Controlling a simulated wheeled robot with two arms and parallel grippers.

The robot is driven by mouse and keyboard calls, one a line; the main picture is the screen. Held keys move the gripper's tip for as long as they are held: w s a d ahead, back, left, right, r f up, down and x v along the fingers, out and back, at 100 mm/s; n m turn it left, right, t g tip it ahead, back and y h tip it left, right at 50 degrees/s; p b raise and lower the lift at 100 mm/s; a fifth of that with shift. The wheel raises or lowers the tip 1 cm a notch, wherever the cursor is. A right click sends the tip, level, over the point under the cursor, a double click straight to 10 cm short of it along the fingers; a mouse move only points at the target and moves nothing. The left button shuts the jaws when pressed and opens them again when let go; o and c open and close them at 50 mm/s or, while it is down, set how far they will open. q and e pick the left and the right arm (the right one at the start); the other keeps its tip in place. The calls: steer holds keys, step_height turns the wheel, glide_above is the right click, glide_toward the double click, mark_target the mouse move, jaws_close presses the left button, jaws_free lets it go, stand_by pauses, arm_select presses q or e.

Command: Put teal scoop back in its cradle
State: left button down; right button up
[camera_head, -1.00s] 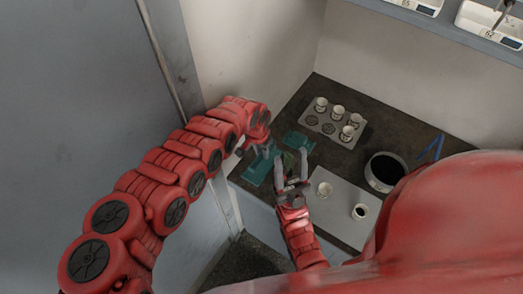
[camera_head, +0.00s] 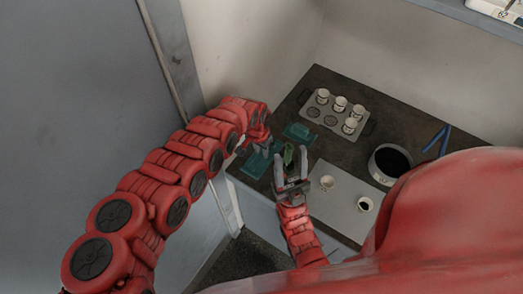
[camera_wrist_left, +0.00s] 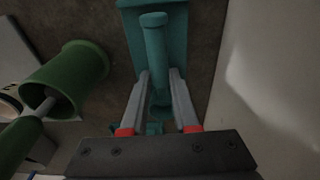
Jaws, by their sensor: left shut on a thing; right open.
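The teal scoop (camera_wrist_left: 156,55) shows in the left wrist view as a rounded handle running down between my left fingers (camera_wrist_left: 160,95). My left gripper (camera_head: 262,144) is shut on it. A flat teal block, which looks like the cradle (camera_wrist_left: 127,25), lies directly behind or under the handle; I cannot tell whether they touch. In the head view the teal piece (camera_head: 257,164) sits at the counter's left front edge, just below my left gripper. My right gripper (camera_head: 291,165) is open, pointing up the picture, close to the right of it.
A green hollow cylinder (camera_wrist_left: 75,75) is left of my left fingers. Another teal piece (camera_head: 299,131) lies farther back. A grey tray (camera_head: 335,120) holds several white cups. A light board (camera_head: 342,204) carries two cups, beside a dark-filled round bowl (camera_head: 390,164). A wall stands close at left.

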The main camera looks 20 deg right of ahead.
arm_select(q)
steer(key=shift+f+b, duration=0.35)
steer(key=c, duration=0.6)
jaws_free()
steer(key=shift+r, duration=0.1)
step_height(320, 180, up, 7)
steer(key=p, duration=0.5)
steer(key=shift+p, duration=0.35)
